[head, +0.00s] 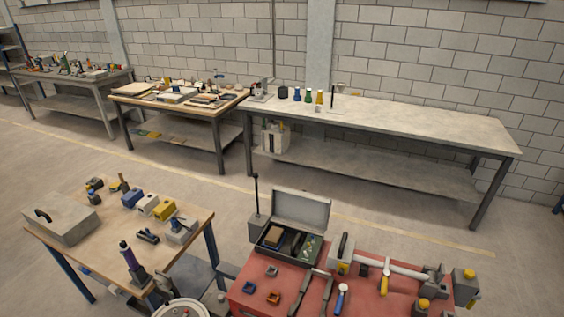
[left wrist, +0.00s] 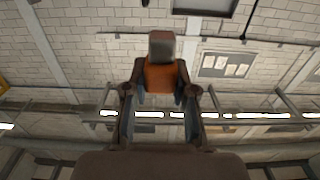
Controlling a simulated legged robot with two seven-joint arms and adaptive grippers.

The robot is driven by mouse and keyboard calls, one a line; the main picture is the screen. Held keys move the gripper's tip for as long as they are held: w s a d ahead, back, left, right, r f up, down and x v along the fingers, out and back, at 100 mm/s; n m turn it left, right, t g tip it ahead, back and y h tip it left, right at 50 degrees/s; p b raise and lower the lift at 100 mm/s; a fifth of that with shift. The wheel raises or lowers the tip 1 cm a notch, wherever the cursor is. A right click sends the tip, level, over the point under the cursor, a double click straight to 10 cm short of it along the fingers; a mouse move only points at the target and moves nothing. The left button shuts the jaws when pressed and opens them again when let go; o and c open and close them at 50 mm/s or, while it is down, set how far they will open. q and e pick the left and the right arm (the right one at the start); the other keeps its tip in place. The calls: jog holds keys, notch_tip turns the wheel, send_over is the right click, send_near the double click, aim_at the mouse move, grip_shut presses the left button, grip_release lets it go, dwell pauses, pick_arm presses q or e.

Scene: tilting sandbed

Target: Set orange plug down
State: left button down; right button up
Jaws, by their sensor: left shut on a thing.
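The orange plug (left wrist: 161,77) shows in the left wrist view, an orange block with a grey end. My left gripper (left wrist: 160,92) is shut on it, with one finger at each side. Bare wall and the room's upper structures are behind the plug there, and no surface touches it in that view. Neither gripper shows in the head view, so the plug's place relative to the tables cannot be told. My right gripper is in neither view.
A wooden table (head: 105,250) at left holds a grey box (head: 62,219) and coloured blocks. A long bench (head: 430,130) at the back is mostly clear.

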pick_arm(q)
jog(key=w+a+r+n+y, duration=0.1)
jog(key=w+a+y, duration=0.1)
jog(key=a, duration=0.7)
jog(key=w+a+r+n+t+y, duration=0.1)
jog(key=w+a+n+y, duration=0.1)
jog(key=a, duration=0.7)
jog(key=w+a+r+n+y, duration=0.2)
jog(key=a+y, duration=0.1)
jog(key=a, duration=0.6)
jog(key=shift+w+t+y+b, duration=0.2)
jog(key=shift+t+y+b, duration=0.1)
jog(key=shift+b, duration=0.15)
